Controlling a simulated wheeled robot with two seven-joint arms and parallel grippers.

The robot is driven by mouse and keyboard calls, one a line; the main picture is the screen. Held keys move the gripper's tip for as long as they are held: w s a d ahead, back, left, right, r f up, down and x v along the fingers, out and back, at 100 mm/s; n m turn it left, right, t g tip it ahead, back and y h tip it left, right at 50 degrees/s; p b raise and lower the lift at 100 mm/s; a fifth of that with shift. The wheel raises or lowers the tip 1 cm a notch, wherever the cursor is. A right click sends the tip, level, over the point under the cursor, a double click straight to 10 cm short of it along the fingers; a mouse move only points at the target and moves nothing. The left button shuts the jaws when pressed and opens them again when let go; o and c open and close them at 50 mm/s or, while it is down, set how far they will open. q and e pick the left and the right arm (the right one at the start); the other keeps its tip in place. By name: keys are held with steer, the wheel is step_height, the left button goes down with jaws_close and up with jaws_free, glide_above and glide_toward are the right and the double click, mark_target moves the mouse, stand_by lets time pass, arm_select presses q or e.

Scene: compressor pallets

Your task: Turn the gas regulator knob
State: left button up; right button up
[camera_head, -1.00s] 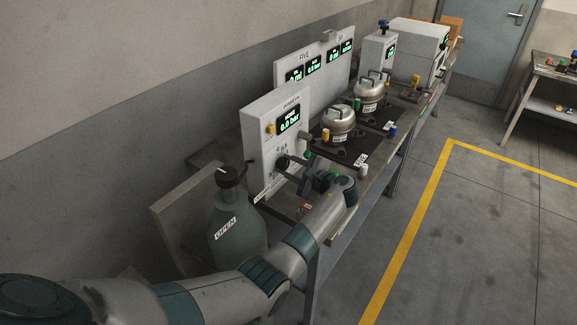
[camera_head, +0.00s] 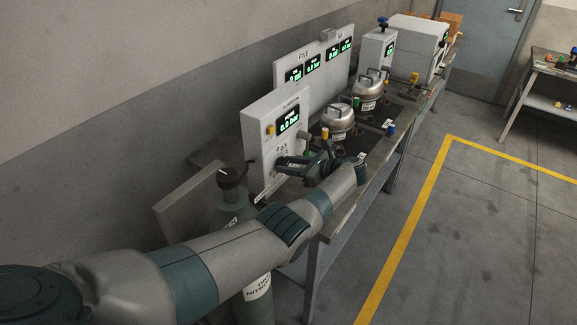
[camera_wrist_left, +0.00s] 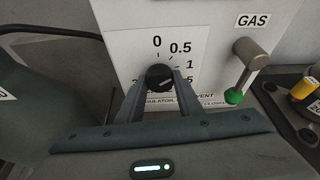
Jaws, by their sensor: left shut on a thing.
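The black gas regulator knob (camera_wrist_left: 159,76) sits on a white panel (camera_wrist_left: 125,50) with a printed scale around it, 0 at the top, then 0.5 and 1 to the right. My left gripper (camera_wrist_left: 158,84) is shut on the knob, one finger on each side. Fingers cover the lower scale, and I cannot read the knob's pointer. In the head view my left gripper (camera_head: 289,167) reaches the front of the white gas unit (camera_head: 262,148), and the knob is hidden there. My right gripper is not in view.
A gas cylinder (camera_head: 229,205) stands left of the bench, partly behind my arm. Steel compressors (camera_head: 339,122) stand farther along the bench.

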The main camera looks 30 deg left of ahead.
arm_select(q)
steer(key=m+g+b, duration=0.2)
steer(key=m+b, duration=0.1)
steer(key=b, duration=0.1)
steer(key=shift+f, duration=0.1)
steer(key=shift+y, duration=0.3)
steer(key=o, duration=1)
steer(key=shift+o, duration=0.2)
steer(key=shift+w, duration=0.1)
